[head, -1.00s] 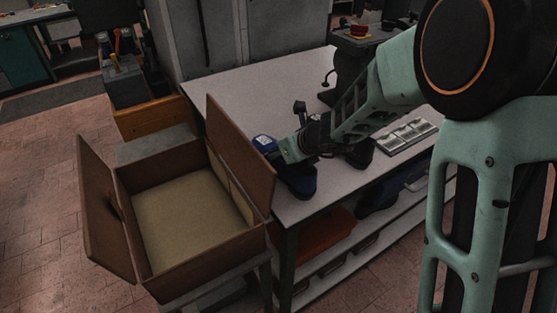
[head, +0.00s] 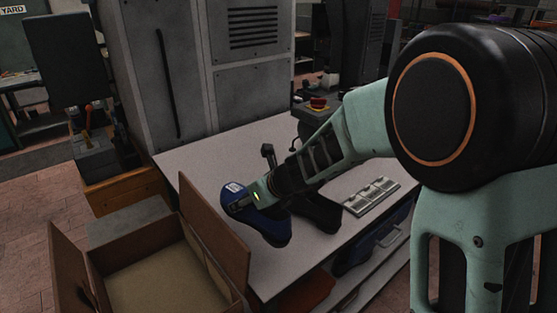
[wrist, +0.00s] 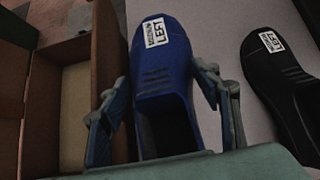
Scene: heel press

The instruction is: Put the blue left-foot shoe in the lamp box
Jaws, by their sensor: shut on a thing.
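The blue shoe (head: 273,229) is held at the table's near left part, beside the box. In the wrist view the blue shoe (wrist: 165,68) has a white label reading LEFT on its toe. My gripper (head: 240,204) is shut on it, one finger along each side in the wrist view (wrist: 160,82). I cannot tell whether its sole is clear of the table. The lamp box (head: 215,240) is an open brown carton with raised flaps, left of the shoe. Its visible tan floor is bare; the wrist view shows part of the box (wrist: 38,105).
A black shoe (head: 322,213), also labelled LEFT in the wrist view (wrist: 262,75), lies on the white table (head: 215,160) right of the blue one. A metal tray (head: 370,196) lies further right. The box's raised flap stands between the blue shoe and the box's opening.

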